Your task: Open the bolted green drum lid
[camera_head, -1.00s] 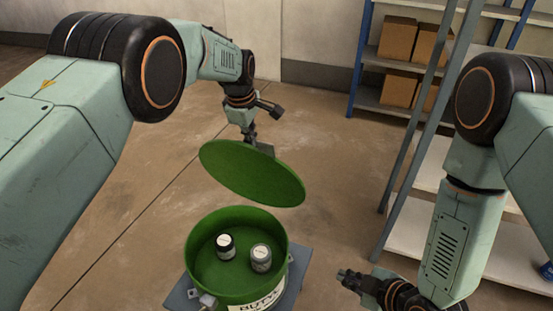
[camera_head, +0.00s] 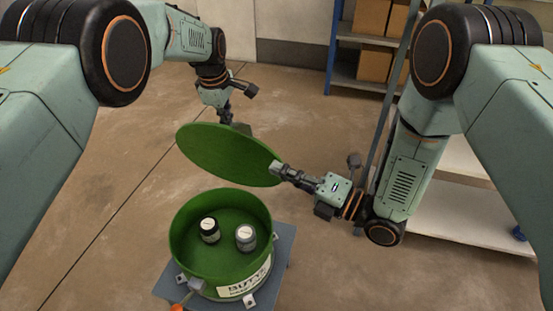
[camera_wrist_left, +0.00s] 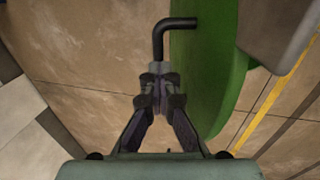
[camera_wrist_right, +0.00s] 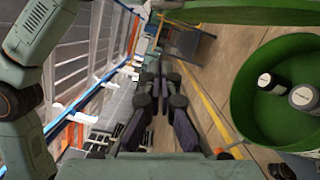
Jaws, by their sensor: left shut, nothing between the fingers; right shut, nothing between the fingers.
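The round green lid (camera_head: 225,155) hangs tilted in the air above the green drum (camera_head: 182,243), which stands open at the top. My left gripper (camera_head: 236,123) is shut at the lid's far edge, where a grey block shows. In the left wrist view the lid (camera_wrist_left: 215,60) is beside the shut fingers (camera_wrist_left: 160,80), and a dark bent rod (camera_wrist_left: 160,42) shows at their tips. How the lid is held is hidden. My right gripper (camera_head: 281,170) is shut at the lid's right edge; contact is unclear. It shows empty in the right wrist view (camera_wrist_right: 160,75).
Two small jars (camera_head: 209,230) (camera_head: 246,237) stand inside the drum. Metal brackets (camera_head: 250,300) and an orange-tipped part (camera_head: 180,306) are around its base on a grey platform (camera_head: 283,255). Shelving with boxes (camera_head: 378,63) stands behind right. Floor at left is clear.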

